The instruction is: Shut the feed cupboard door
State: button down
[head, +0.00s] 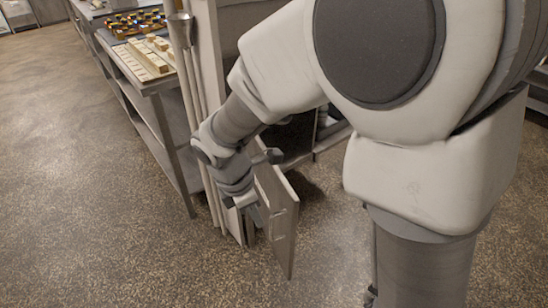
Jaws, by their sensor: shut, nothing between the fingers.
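The feed cupboard door (284,226) is a pale panel low in the middle of the head view. It stands open, swung out from the cupboard, whose dark interior (292,138) shows behind it. My gripper (251,222) is at the left side of the door, close to its face. The gripper is shut and empty. I cannot tell whether the fingers touch the door. My arm hides the upper part of the door and much of the cupboard front.
A metal table (160,84) stands to the left of the cupboard, holding pale blocks (146,58) and a tray of colourful pieces (134,23). Upright poles (187,85) stand between table and cupboard. The speckled floor is clear at the front left.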

jog(key=w+d+f+b, duration=0.2)
jog(key=d+f+b, duration=0.2)
jog(key=f, duration=0.5)
jog(key=shift+d+f+b, duration=0.3)
jog(key=shift+d+f, duration=0.05)
jog(key=shift+d, duration=0.65)
jog(key=shift+d, duration=0.1)
